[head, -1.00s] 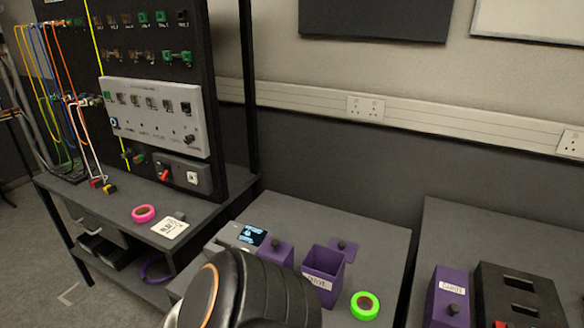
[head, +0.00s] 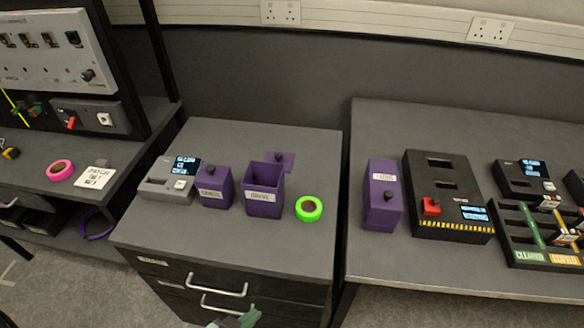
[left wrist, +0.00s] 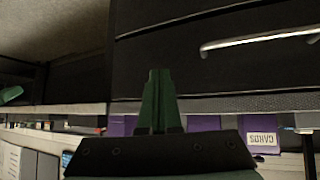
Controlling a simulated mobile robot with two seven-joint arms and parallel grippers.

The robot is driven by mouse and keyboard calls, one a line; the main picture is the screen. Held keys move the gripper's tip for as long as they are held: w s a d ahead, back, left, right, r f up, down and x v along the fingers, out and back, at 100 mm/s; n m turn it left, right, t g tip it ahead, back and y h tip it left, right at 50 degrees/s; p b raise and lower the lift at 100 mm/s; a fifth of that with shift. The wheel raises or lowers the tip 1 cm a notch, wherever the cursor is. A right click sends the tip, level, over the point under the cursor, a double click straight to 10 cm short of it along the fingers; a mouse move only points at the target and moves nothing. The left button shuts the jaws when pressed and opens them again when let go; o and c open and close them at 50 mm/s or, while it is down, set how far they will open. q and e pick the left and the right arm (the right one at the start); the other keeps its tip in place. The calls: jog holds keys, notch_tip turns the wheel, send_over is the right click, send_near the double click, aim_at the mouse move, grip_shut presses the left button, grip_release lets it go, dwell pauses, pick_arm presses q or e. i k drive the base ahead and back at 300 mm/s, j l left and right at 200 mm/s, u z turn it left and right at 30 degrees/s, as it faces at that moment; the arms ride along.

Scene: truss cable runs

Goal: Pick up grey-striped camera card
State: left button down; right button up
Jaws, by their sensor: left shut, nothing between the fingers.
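I cannot pick out a grey-striped camera card. The black slotted tray (head: 511,227) at the right edge of the head view holds small labelled pieces, too small to read as cards, and has green and orange strips. A lidded purple box (head: 216,187) has a white label; a label reading CARDS shows upside down in the left wrist view (left wrist: 262,138). My left gripper (head: 245,318) is at the bottom of the head view, before the drawers. Its green fingers are shut and empty in the left wrist view (left wrist: 155,100). A green tip at that view's left edge may be my right gripper.
An open purple bin (head: 264,202), green tape ring (head: 309,209) and grey device (head: 168,180) stand on the drawer unit (head: 225,250). A gap separates it from the right table (head: 440,278), which bears a purple box (head: 382,205) and black device (head: 447,170).

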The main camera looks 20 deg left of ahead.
aim_at(546, 204)
jog(key=u, duration=0.75)
jog(key=z, duration=1.9)
jog(key=l+u, duration=0.15)
jog(key=u, duration=0.25)
jog(key=i+l+u, duration=0.1)
jog(key=u, duration=0.3)
jog(key=l+u, duration=0.2)
jog(key=u, duration=0.2)
jog(key=l+u, duration=0.25)
jog(key=l, duration=0.2)
jog(key=k+l+u, duration=0.25)
jog(key=l, duration=0.15)
jog(key=i, duration=0.1)
